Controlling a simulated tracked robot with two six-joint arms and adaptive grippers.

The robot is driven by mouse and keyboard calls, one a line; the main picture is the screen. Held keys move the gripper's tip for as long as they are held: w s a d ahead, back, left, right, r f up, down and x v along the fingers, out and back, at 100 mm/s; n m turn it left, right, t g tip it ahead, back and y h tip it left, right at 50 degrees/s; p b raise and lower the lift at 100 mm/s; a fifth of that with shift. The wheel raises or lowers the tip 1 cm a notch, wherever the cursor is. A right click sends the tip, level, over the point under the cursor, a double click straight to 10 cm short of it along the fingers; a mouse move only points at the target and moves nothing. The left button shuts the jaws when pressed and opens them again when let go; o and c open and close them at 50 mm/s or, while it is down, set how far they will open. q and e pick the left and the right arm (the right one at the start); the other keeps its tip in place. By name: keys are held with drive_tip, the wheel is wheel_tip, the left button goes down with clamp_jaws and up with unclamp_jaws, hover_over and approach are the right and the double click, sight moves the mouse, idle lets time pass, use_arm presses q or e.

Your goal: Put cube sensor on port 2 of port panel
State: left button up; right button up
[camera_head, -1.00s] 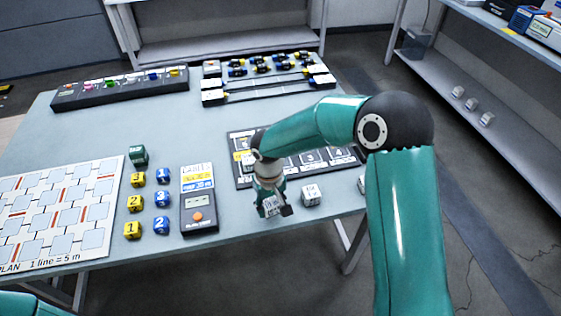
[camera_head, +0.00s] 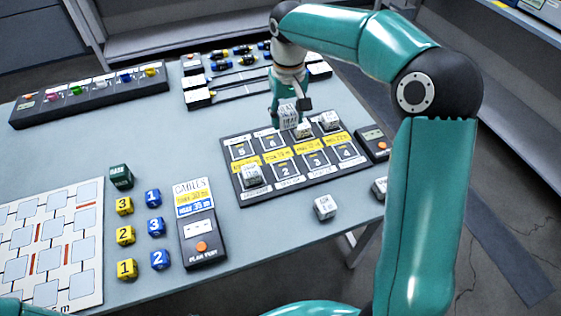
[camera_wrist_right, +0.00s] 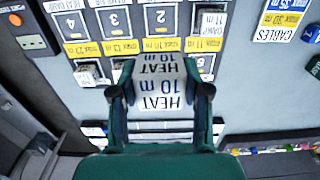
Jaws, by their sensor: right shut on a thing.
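My right gripper (camera_head: 290,104) is shut on a white cube sensor (camera_head: 288,117) above the back row of the port panel (camera_head: 244,200). In the right wrist view the cube (camera_wrist_right: 160,88) reads "HEAT 10 m" and sits between both fingers. Port 2 (camera_head: 285,172) is in the panel's front row and looks empty; it also shows in the right wrist view (camera_wrist_right: 159,17), beyond the held cube. A "DAMP 11 m" cube (camera_head: 251,177) stands on port 1. Two more white cubes (camera_head: 303,130) (camera_head: 329,122) stand on the back row. My left gripper is out of view.
Loose white cubes (camera_head: 325,207) (camera_head: 380,187) lie near the table's front edge. A small dark device (camera_head: 373,143) adjoins the panel's right end. A tester (camera_head: 202,240), numbered cubes (camera_head: 125,236) and a plan board (camera_head: 62,215) are at left.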

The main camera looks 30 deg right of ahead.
sight(285, 170)
wheel_tip(285, 170, down, 18)
drive_tip(key=shift+a+r+p, duration=0.1)
drive_tip(key=shift+p, duration=0.3)
drive_tip(key=o, duration=1.1)
drive_tip(key=shift+o, duration=0.2)
wheel_tip(285, 170, up, 12)
drive_tip(key=shift+b, duration=0.3)
